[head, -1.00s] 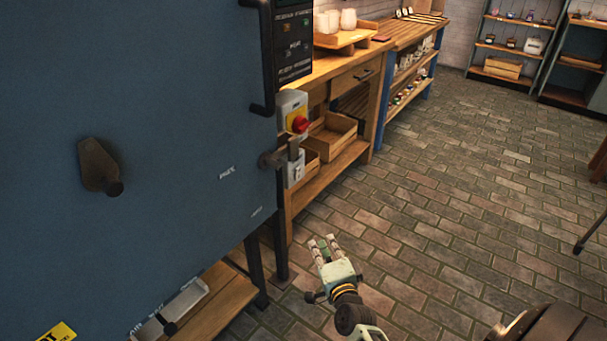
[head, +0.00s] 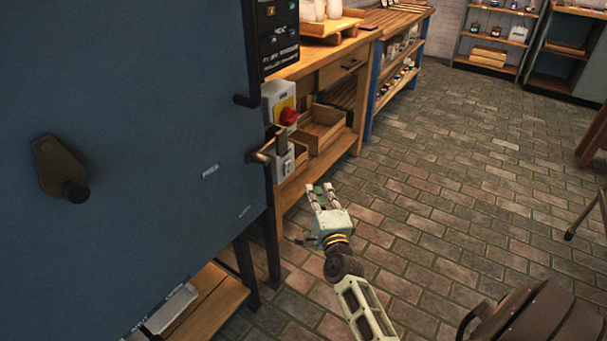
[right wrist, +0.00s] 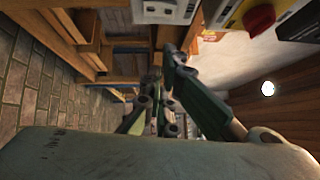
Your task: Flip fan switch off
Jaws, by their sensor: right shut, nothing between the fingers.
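A grey switch box with a yellow plate and a red rotary knob (head: 288,117) is mounted at the right edge of the blue cabinet. A smaller grey switch box (head: 287,166) sits just below it. I cannot tell which one is the fan switch. My right gripper (head: 320,188) is shut and empty, below and to the right of both boxes and apart from them. In the right wrist view, the red knob (right wrist: 262,18) and a grey box (right wrist: 170,10) show at the top edge, beyond the fingers. My left gripper is not in view.
The blue cabinet (head: 130,120) fills the left, with a door handle (head: 262,152) sticking out beside the switch boxes. A wooden workbench (head: 335,75) with open crates (head: 325,128) stands behind. A dark stool (head: 535,320) is at lower right.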

